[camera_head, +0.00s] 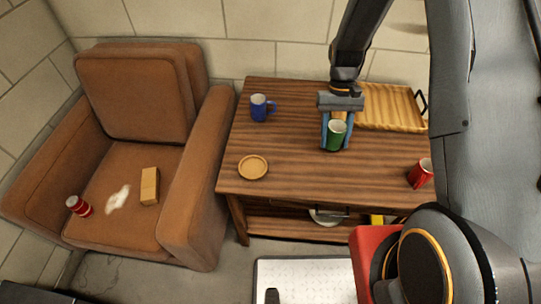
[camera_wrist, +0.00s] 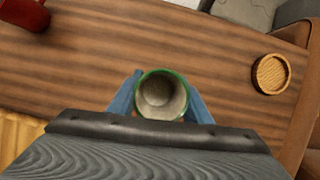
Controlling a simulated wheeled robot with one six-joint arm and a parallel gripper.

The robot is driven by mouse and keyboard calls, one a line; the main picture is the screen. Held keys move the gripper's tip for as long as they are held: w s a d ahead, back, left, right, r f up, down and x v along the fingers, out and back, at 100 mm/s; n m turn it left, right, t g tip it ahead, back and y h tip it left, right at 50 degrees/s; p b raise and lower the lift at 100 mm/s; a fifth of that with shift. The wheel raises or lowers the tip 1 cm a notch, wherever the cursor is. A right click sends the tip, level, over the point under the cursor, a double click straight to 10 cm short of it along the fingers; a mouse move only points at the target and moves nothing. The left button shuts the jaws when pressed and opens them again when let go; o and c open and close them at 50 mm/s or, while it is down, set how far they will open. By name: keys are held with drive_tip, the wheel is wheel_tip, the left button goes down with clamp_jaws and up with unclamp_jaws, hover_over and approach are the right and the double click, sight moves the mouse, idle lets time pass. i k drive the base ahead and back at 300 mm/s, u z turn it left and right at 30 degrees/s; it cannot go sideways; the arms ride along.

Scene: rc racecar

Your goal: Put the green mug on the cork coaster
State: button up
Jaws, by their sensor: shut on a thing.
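The green mug (camera_head: 336,134) is between the blue fingers of my gripper (camera_head: 336,128), which is shut on it, over the right half of the wooden table. In the wrist view the mug (camera_wrist: 162,95) shows from above, empty inside, with my gripper's fingers (camera_wrist: 161,100) on either side. I cannot tell whether its base touches the table. The round cork coaster (camera_head: 253,167) lies bare near the table's front left corner, to the left of the mug. The coaster also shows at the right of the wrist view (camera_wrist: 271,74).
A blue mug (camera_head: 260,107) stands at the table's back left, a red mug (camera_head: 420,173) at its front right. A wooden tray (camera_head: 390,107) lies at the back right. The tabletop (camera_head: 290,150) is clear between mug and coaster. A brown armchair (camera_head: 195,185) adjoins the left side.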

sight(259, 168)
drive_tip(key=z, duration=0.3)
drive_tip(key=k, duration=1.4)
drive_tip(key=u, duration=0.7)
drive_tip(key=i, duration=0.5)
